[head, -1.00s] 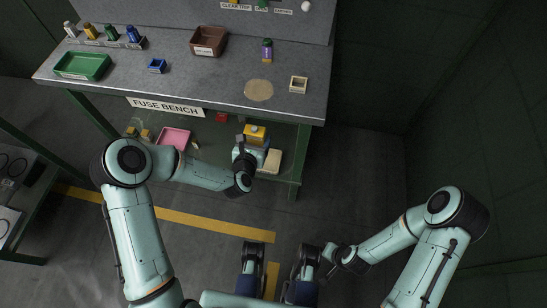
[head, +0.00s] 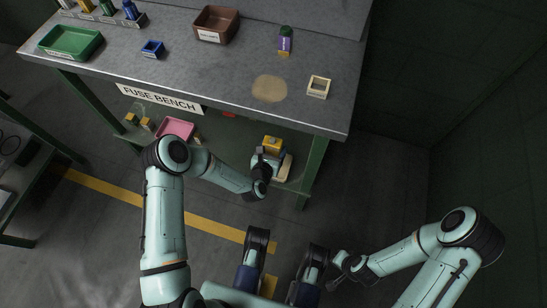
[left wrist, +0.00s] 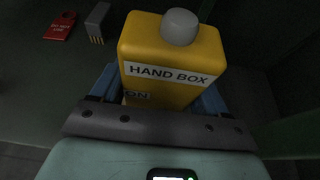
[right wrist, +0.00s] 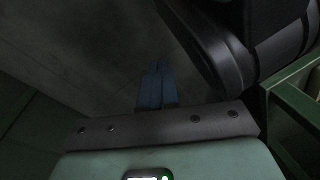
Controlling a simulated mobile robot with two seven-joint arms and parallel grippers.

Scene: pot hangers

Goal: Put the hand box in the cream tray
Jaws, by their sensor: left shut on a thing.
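The hand box (head: 272,143) is yellow with a grey button on top and a "HAND BOX" label. It fills the left wrist view (left wrist: 170,75). My left gripper (head: 266,156) is shut on it, with blue fingers on both sides, at the bench's lower shelf. A flat cream tray-like thing (head: 286,166) shows just right of the gripper there, partly hidden by it. A small open cream box (head: 319,87) sits on the bench top at the right. My right gripper (right wrist: 156,90) is shut and empty, away from the bench.
The bench top (head: 210,75) holds a green tray (head: 70,42), a blue small box (head: 152,48), a brown bin (head: 216,24) and a purple-green item (head: 285,40). A pink tray (head: 175,129) lies on the lower shelf. A red tag (left wrist: 61,26) and grey piece (left wrist: 97,22) lie near the hand box.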

